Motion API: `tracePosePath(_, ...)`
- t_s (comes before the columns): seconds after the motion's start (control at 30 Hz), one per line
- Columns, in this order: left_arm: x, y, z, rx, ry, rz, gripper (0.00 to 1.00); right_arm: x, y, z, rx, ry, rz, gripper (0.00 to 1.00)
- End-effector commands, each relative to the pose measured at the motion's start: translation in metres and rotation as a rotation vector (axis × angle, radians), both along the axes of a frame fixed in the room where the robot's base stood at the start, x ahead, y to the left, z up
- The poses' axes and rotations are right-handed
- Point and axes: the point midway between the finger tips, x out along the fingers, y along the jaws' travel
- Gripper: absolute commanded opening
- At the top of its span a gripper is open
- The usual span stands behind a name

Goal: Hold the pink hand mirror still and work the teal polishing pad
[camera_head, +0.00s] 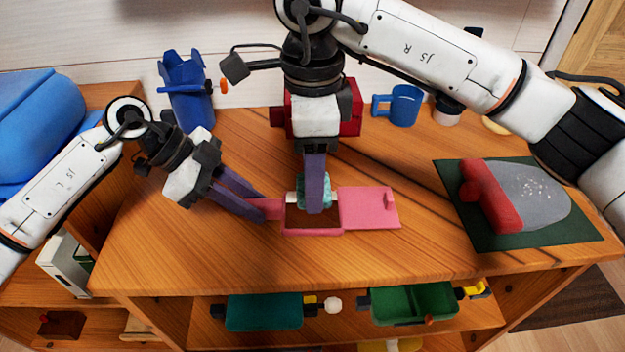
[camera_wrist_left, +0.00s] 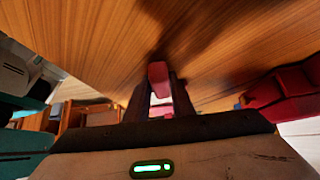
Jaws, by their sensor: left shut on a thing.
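The pink hand mirror (camera_head: 312,232) lies on the wooden top, its frame toward the middle and its handle to the left. My left gripper (camera_head: 262,209) is shut on the handle. In the left wrist view a pink part (camera_wrist_left: 158,72) shows between my left fingers (camera_wrist_left: 160,95). A flat pink panel (camera_head: 368,208) adjoins the frame on the right. My right gripper (camera_head: 315,208) points down over the frame, with the teal polishing pad (camera_head: 300,197) at its fingertips. The fingers hide the pad's middle and part of the frame, so contact with the mirror face is unclear.
A blue holder (camera_head: 187,95), a red box (camera_head: 352,108) and a blue mug (camera_head: 403,105) stand at the back. A dark green mat (camera_head: 480,238) with a grey-and-red object (camera_head: 530,195) lies right. The front of the top is clear.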

Motion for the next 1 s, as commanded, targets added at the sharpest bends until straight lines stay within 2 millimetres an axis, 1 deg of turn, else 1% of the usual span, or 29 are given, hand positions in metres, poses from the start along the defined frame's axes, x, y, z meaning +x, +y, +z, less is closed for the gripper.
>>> tracePosePath(0.4, 0.0, 0.0, 0.001, -0.001, -0.001, -0.001, 0.02, 0.0, 0.0, 0.0, 0.0, 0.0, 0.0, 0.31)
tracePosePath(0.43, 0.0, 0.0, 0.0, -0.001, -0.001, -0.001, 0.27, 0.0, 0.0, 0.0, 0.0, 0.0, 0.0, 0.31)
tracePosePath(0.53, 0.0, 0.0, 0.0, -0.001, -0.001, -0.001, 0.44, 0.0, 0.0, 0.0, 0.0, 0.0, 0.0, 0.31)
tracePosePath(0.83, 0.0, 0.001, 0.001, 0.0, 0.0, 0.0, 0.44, 0.0, 0.0, 0.0, 0.0, 0.0, 0.0, 0.31)
tracePosePath(0.93, 0.001, 0.005, 0.006, 0.001, -0.002, 0.001, 0.44, 0.0, 0.0, 0.0, 0.0, -0.001, 0.0, 0.31)
tracePosePath(1.0, 0.001, 0.012, 0.014, 0.001, -0.003, 0.001, 0.44, 0.0, 0.0, 0.0, 0.0, -0.001, 0.0, 0.31)
